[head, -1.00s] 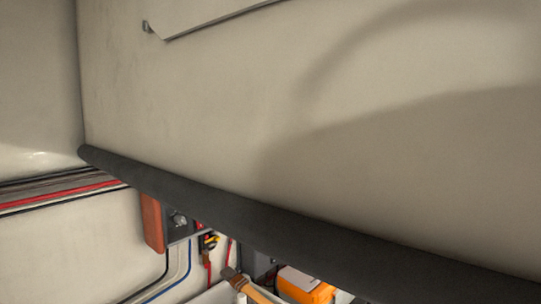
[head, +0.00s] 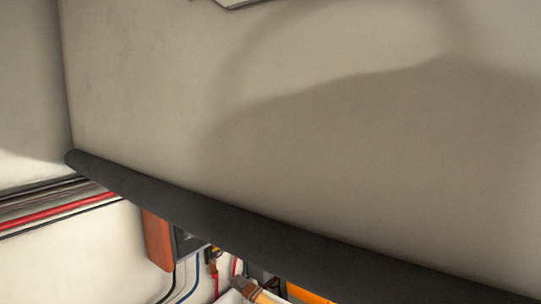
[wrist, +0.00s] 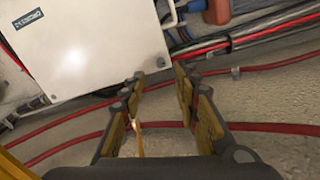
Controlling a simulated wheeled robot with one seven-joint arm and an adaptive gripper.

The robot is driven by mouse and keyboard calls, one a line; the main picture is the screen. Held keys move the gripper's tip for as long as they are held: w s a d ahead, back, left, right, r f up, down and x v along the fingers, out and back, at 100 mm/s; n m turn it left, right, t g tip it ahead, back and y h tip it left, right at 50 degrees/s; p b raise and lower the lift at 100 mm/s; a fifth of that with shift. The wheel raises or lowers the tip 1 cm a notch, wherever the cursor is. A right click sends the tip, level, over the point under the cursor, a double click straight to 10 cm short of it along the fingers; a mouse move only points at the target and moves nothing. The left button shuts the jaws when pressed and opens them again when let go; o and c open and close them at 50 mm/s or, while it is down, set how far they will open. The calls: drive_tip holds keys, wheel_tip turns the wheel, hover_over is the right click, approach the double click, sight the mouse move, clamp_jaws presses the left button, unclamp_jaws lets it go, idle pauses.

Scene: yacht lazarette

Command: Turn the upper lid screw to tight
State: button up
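My gripper (wrist: 160,80) is in the wrist view, with its two yellow-and-dark fingers apart and nothing clearly held between them. A thin orange strip stands by the left finger; I cannot tell what it is. A white box (wrist: 90,45) with a small label is at the upper left, beyond the left fingertip and apart from it. I cannot make out the upper lid screw in either view. My gripper is not in the head view.
Red cables (wrist: 270,128) run along the rough wall around my gripper. A dark padded edge (head: 210,212) crosses the head view below a pale panel. Beneath it are a red-brown block (head: 157,240), a wooden handle (head: 263,297) and part of an orange case (head: 308,294).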

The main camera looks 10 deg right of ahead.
drive_tip(key=p+x, duration=0.2)
drive_tip(key=x, duration=0.5)
drive_tip(key=shift+p, duration=0.3)
drive_tip(key=shift+w+a+r, duration=0.1)
drive_tip(key=shift+w+a, duration=0.05)
drive_tip(key=c, duration=0.3)
clamp_jaws()
